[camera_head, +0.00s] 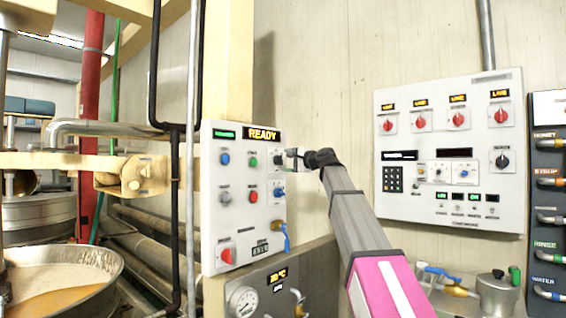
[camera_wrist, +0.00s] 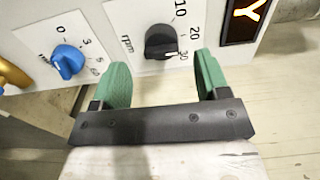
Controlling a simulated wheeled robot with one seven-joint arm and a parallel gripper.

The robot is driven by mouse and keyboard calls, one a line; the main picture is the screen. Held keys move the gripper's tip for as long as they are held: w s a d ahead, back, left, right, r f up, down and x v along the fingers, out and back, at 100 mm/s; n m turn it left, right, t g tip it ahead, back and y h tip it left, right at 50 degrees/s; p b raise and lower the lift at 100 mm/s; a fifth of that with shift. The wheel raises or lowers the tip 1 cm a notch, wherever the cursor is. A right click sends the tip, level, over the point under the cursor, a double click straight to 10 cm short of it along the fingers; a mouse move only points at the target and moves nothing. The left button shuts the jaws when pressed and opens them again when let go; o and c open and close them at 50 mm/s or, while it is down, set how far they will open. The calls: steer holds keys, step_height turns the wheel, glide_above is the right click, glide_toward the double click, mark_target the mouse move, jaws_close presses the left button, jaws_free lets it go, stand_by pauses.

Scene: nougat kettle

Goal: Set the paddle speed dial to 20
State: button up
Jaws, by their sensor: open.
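The paddle speed dial, a black knob marked rpm (camera_wrist: 160,42), is on a white plate with the numbers 10, 20 and 30 in the wrist view. Its light pointer mark faces the 30. My gripper (camera_wrist: 164,72) is open, with its green fingers spread to either side below the dial in the picture. The fingers appear just short of the knob, with nothing between them. In the head view my gripper (camera_head: 292,157) is at the right edge of the control panel (camera_head: 232,205), close to the dial, which it partly hides.
A blue knob (camera_wrist: 68,60) marked min sits beside the dial, and a lit display (camera_wrist: 244,18) is on its other side. The READY display (camera_head: 262,134) is above the dial. A blue valve handle (camera_head: 284,232) sticks out lower down. A second panel (camera_head: 450,150) hangs at right.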

steer(key=v, duration=0.6)
steer(key=shift+s+d, duration=0.25)
steer(key=shift+d, duration=0.05)
steer(key=shift+f, duration=0.1)
steer(key=s+d+f+n+g+h, duration=0.1)
steer(key=d+f+h, duration=0.1)
steer(key=f, duration=1.2)
steer(key=s+d+f+n+g+h, duration=0.1)
steer(key=d+f+g+h, duration=0.15)
steer(key=f, duration=1.25)
steer(key=s+d+f+g+h, duration=0.1)
steer(key=f+h, duration=0.2)
steer(key=f, duration=1.1)
steer(key=s+d+f+n+g+h, duration=0.2)
steer(key=s+d+f, duration=0.1)
steer(key=s+f, duration=0.5)
steer(key=s+d+f+n+g+h, duration=0.1)
steer(key=s+d+f, duration=0.3)
steer(key=s+f, duration=0.4)
steer(key=s+d+f+n+g+h, duration=0.2)
steer(key=s+f, duration=0.6)
steer(key=f, duration=1)
steer(key=shift+s+d+n+g+h, duration=0.2)
steer(key=shift+d+n+g+h, duration=0.1)
steer(key=shift+d+g+h, duration=0.65)
